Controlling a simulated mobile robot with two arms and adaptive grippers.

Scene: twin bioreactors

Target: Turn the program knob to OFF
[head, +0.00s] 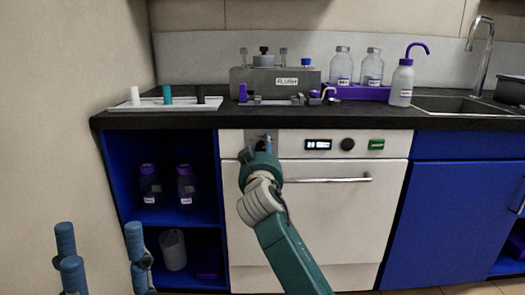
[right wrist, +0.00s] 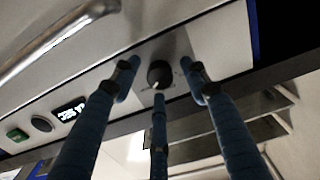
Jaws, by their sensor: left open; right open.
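In the right wrist view a round black knob (right wrist: 159,73) with a white pointer mark sits on a grey metal plate (right wrist: 176,47) on the white appliance front. The mark points toward the picture's bottom; the lettering around it is too small to read. My right gripper (head: 263,146) is open, its three blue fingers spread around the knob, with no clear contact visible. In the head view this gripper hides the knob. My left gripper (head: 98,240) is open and empty at the lower left, away from the appliance.
The panel also holds a lit display (head: 318,144), a plain black round control (head: 347,144) and a green button (head: 376,144). A long door handle (head: 325,180) runs below. The dark countertop (head: 225,119) overhangs the panel. An open blue shelf (head: 160,216) with bottles stands left.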

